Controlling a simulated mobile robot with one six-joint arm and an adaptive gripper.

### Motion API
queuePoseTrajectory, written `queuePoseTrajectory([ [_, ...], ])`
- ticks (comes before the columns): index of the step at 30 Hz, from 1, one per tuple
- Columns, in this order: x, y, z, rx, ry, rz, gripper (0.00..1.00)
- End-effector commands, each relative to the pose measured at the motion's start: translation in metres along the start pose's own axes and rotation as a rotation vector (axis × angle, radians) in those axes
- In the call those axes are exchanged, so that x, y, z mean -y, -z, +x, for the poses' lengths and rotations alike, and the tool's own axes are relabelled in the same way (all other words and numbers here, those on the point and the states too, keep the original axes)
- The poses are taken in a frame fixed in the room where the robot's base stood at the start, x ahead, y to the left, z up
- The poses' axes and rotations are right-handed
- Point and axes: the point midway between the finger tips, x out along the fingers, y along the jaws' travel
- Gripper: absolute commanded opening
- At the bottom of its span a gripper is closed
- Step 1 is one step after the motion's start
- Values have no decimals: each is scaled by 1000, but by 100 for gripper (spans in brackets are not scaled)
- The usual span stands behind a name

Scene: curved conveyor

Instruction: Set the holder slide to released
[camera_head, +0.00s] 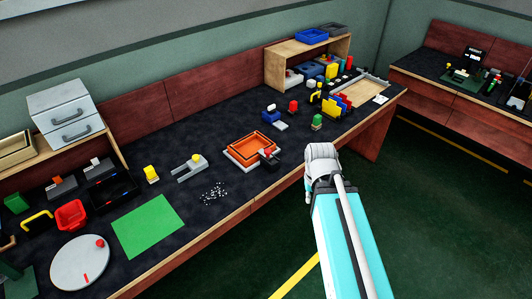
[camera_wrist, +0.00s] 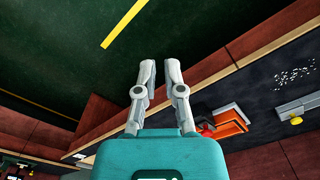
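A grey fork-shaped fixture (camera_head: 190,168) with a yellow knob (camera_head: 195,158) lies on the dark bench top, left of the orange tray. It looks like the holder with its slide, but I cannot be sure, and its slide setting cannot be read. The same fixture (camera_wrist: 303,107) shows at the right edge of the wrist view, with its yellow knob (camera_wrist: 296,121). My gripper (camera_wrist: 160,65) is empty, its fingers slightly apart. It is over the floor beside the bench, well apart from the fixture. In the head view my arm shows, but no fingers can be made out.
An orange tray (camera_head: 231,149) has a black piece with a red top (camera_head: 268,155) at its right corner. Small white bits (camera_head: 213,192) lie before the fixture. A yellow block (camera_head: 151,174) and green mat (camera_head: 146,226) are to its left. The floor before the bench is clear.

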Motion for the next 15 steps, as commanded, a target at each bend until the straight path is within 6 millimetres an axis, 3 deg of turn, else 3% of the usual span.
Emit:
queuePoseTrajectory([
  [1,0,3,-1,0,0,6,30],
  [5,3,14,-3,0,0,52,54],
  [9,9,38,-8,0,0,159,80],
  [15,22,88,-17,0,0,394,82],
])
